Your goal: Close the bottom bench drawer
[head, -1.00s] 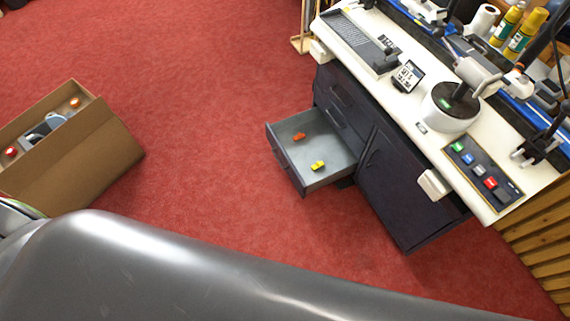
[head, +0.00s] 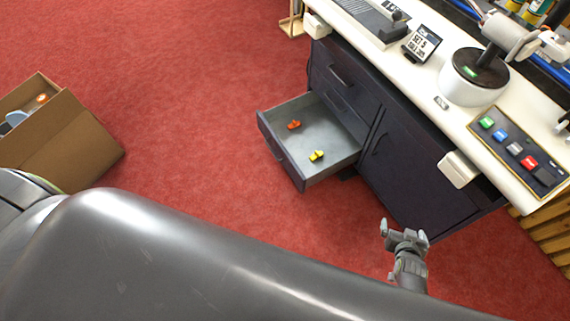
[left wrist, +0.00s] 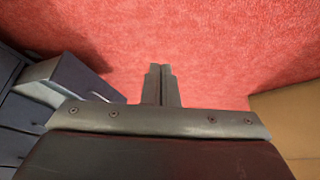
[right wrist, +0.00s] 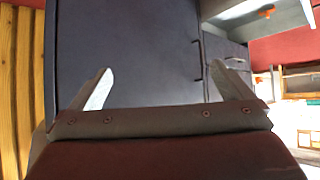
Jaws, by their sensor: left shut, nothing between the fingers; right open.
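The bottom bench drawer (head: 283,158) stands pulled out from the dark bench cabinet (head: 411,165). An orange item (head: 294,125) and a yellow item (head: 317,155) lie on its grey floor. My right gripper (head: 404,230) is open and empty, in front of the cabinet door and to the right of the drawer, apart from both. In the right wrist view its fingers (right wrist: 165,88) frame the cabinet door. My left gripper (left wrist: 161,72) is shut and empty over the red carpet. The drawer's end (left wrist: 75,75) shows to its left in that view, apart from it.
A cardboard box (head: 62,138) with things inside stands on the carpet at the left. The white bench top (head: 455,95) carries a round-based device and a button panel (head: 515,150). Carpet in front of the drawer (head: 215,130) is clear.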

